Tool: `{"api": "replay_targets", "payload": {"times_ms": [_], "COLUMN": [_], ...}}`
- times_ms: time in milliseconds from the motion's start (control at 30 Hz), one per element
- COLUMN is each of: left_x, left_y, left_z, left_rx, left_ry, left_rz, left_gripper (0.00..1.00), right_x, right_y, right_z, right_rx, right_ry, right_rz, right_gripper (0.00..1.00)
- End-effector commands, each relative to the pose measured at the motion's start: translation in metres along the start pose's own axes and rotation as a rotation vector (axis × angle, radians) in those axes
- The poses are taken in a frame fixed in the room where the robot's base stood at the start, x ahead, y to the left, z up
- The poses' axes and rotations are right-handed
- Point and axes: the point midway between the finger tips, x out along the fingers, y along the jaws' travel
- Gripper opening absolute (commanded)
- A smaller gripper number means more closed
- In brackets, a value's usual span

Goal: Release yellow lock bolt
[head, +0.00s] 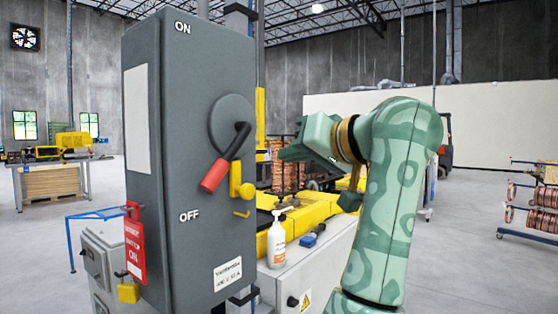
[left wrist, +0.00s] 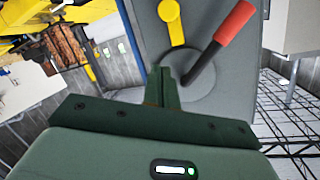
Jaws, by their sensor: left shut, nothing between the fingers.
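The yellow lock bolt (head: 237,181) sits on the right side of the front of a grey switch box (head: 185,255), just right of the lever's red grip (head: 215,175). The black lever comes from a round grey hub and slants down between the ON and OFF marks. My left gripper (head: 284,154) is shut and empty, to the right of the box and apart from the bolt in the head view. In the left wrist view its closed fingers (left wrist: 163,75) point toward the hub, with the yellow bolt (left wrist: 172,22) beyond them. My right gripper is not in view.
A red tag (head: 134,240) and a yellow padlock (head: 128,292) hang at the box's lower left. A white pump bottle (head: 277,240) and a blue item (head: 310,237) stand on a light cabinet at right. A workbench (head: 50,165) is far left.

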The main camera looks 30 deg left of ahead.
Motion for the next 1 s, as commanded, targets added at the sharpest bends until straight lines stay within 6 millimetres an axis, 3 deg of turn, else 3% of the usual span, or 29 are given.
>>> {"api": "replay_targets", "payload": {"times_ms": [100,300,867,1000], "left_x": [-0.019,-0.036,-0.038,-0.038], "left_y": [0.000,0.000,0.000,-0.011], "left_z": [0.000,0.000,0.000,-0.008], "left_rx": [0.000,0.000,0.005,0.198], "left_ry": [0.001,0.001,0.000,0.035], "left_rz": [0.000,0.000,0.000,-0.065], "left_gripper": [0.00,0.00,0.00,0.00], "right_x": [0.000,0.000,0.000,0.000], "right_y": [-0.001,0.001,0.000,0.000], "right_z": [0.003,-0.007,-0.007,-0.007], "right_rx": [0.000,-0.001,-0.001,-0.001], "right_ry": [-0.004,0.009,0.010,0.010], "right_rz": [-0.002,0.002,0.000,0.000], "right_gripper": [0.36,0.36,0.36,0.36]}}
